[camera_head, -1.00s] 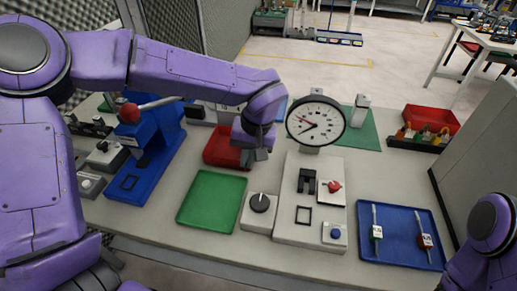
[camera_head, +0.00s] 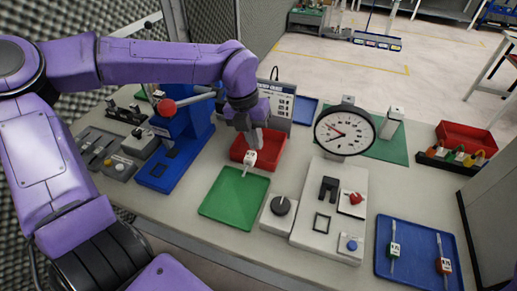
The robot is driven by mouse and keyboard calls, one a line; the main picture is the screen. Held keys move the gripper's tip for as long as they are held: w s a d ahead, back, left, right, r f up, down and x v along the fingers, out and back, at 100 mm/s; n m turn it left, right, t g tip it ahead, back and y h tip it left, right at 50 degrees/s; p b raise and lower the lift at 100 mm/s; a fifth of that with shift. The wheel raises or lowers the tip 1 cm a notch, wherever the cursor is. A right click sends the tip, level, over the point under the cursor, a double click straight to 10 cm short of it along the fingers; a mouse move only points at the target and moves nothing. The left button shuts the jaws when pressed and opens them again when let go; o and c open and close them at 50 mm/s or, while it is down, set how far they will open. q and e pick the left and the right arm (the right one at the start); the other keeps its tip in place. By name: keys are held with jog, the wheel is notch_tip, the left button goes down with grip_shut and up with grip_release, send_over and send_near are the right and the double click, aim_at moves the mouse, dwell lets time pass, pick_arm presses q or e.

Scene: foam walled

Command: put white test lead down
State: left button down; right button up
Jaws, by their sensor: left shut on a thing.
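My left gripper (camera_head: 254,143) points down at the front edge of the red tray (camera_head: 276,147). It is shut on the white test lead (camera_head: 249,160), a small white body with a thin pin pointing down. The lead hangs near the far edge of the green tray (camera_head: 232,205), which is empty. I cannot tell whether the pin touches the green tray. My right gripper is not in view.
A blue press (camera_head: 175,150) stands left of the trays. A dial gauge (camera_head: 344,131) and a grey fixture (camera_head: 327,229) stand to the right. A blue tray (camera_head: 415,262) at the right holds a green lead (camera_head: 393,245) and a red lead (camera_head: 444,262). A dark grey wall is at far right.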

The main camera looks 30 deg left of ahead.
pick_arm(q)
jog(key=w+a+f+n+p, duration=0.1)
jog(key=w+a+f+n, duration=0.1)
jog(key=w+f+n, duration=0.1)
jog(key=w+a+f+n+p, duration=0.1)
jog(key=w+a+f+n, duration=0.1)
jog(key=w+a+f, duration=0.1)
jog(key=w+a+f+n+t+y+p, duration=0.1)
jog(key=w+a+f+n, duration=0.2)
jog(key=w, duration=0.2)
jog(key=shift+a+f+n+p, duration=0.15)
jog(key=shift+n+p, duration=0.15)
notch_tip(320, 180, down, 2)
jog(key=shift+f+p, duration=0.25)
jog(key=shift+p, duration=0.6)
jog(key=shift+f, duration=0.45)
jog(key=c, duration=1.7)
grip_release()
jog(key=shift+f+b, duration=0.1)
jog(key=shift+b, duration=0.2)
jog(key=o, duration=0.4)
